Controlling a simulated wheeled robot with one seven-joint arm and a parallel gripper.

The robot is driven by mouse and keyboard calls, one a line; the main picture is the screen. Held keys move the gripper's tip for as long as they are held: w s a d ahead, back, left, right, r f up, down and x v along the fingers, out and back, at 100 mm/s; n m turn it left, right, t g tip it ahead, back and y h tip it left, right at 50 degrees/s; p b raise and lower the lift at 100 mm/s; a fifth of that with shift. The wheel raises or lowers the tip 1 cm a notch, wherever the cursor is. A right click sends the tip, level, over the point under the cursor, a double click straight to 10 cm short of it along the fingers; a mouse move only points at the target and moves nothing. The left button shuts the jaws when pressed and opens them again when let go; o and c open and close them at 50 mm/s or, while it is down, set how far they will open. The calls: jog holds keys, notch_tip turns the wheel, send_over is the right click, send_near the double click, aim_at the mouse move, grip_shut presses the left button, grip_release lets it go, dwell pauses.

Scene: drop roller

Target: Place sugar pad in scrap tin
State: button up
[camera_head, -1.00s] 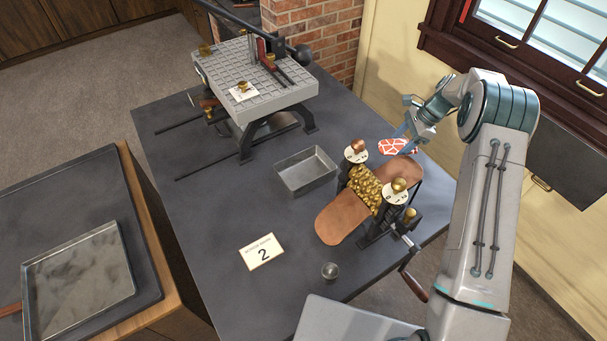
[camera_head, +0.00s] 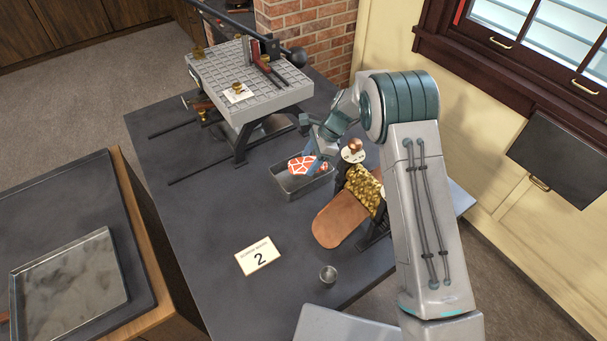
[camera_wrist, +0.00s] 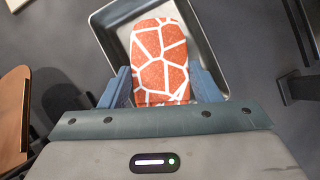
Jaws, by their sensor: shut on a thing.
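The sugar pad, orange-red with a white net pattern, shows in the head view (camera_head: 301,166) and in the wrist view (camera_wrist: 160,62). My gripper (camera_head: 318,160) is shut on it, with a blue finger at each side of the pad in the wrist view (camera_wrist: 163,88). The scrap tin, a grey metal rectangular tray, stands on the dark table in the head view (camera_head: 290,186). The pad is over the tin's opening, and the tin's rim also shows around it in the wrist view (camera_wrist: 104,22). I cannot tell the exact height of the pad above the tin's floor.
The brass drop roller (camera_head: 361,187) with its brown board (camera_head: 335,226) stands just right of the tin, partly behind my arm. A grey slotted machine table (camera_head: 250,92) stands behind. A card marked 2 (camera_head: 257,256) and a small metal cup (camera_head: 328,274) lie nearer.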

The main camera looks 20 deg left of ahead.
aim_at(305, 177)
jog(key=shift+s+a+f, duration=0.3)
jog(key=shift+a+f, duration=0.3)
jog(key=shift+a, duration=0.2)
jog(key=shift+f, duration=0.25)
notch_tip(305, 177, down, 4)
jog(key=shift+r+b, duration=0.15)
jog(key=shift+b, duration=1.1)
jog(key=shift+r, duration=0.15)
